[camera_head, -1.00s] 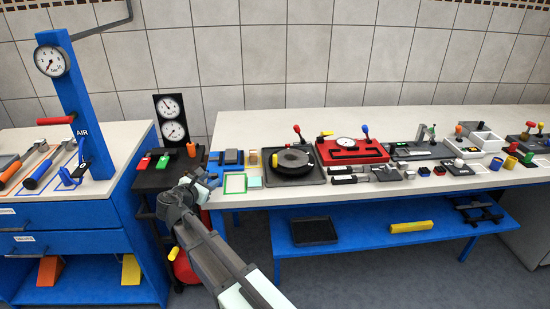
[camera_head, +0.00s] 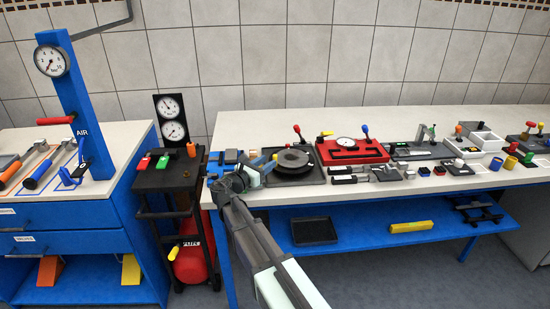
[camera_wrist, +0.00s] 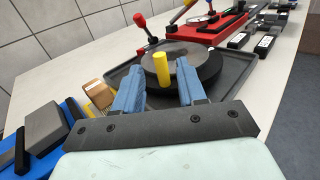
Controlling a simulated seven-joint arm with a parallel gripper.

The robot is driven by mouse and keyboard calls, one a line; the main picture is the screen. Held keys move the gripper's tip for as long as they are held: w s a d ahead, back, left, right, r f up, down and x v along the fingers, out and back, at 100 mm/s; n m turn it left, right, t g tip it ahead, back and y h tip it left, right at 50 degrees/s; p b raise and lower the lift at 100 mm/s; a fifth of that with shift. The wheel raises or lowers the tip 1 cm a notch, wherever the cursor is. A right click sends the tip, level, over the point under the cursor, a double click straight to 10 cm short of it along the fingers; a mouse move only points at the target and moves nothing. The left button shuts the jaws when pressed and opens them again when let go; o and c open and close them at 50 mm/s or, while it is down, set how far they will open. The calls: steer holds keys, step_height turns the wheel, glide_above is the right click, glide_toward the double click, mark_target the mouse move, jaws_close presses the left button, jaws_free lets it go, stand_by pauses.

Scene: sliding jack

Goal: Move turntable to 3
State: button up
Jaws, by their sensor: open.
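The turntable is a round dark disc (camera_head: 293,159) on a grey square tray (camera_head: 312,177) on the long bench. It also shows in the wrist view (camera_wrist: 207,62), with an upright yellow peg (camera_wrist: 162,72) at its near side. My gripper (camera_head: 268,166) is at the left edge of the turntable. In the wrist view its blue fingers (camera_wrist: 160,82) are open, one on each side of the yellow peg. The peg appears between the fingers, but I cannot tell whether they touch it. No position numbers on the turntable are readable.
A red-knobbed lever (camera_wrist: 142,28) stands behind the disc. A red box with a gauge (camera_head: 350,151) is to the right. A small wooden block (camera_wrist: 97,90) and a blue-and-grey fixture (camera_wrist: 45,130) lie to the left. Several devices crowd the bench further right.

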mark_target(275, 156)
steer(key=shift+x, duration=2.85)
steer(key=shift+c, duration=0.2)
jaws_close()
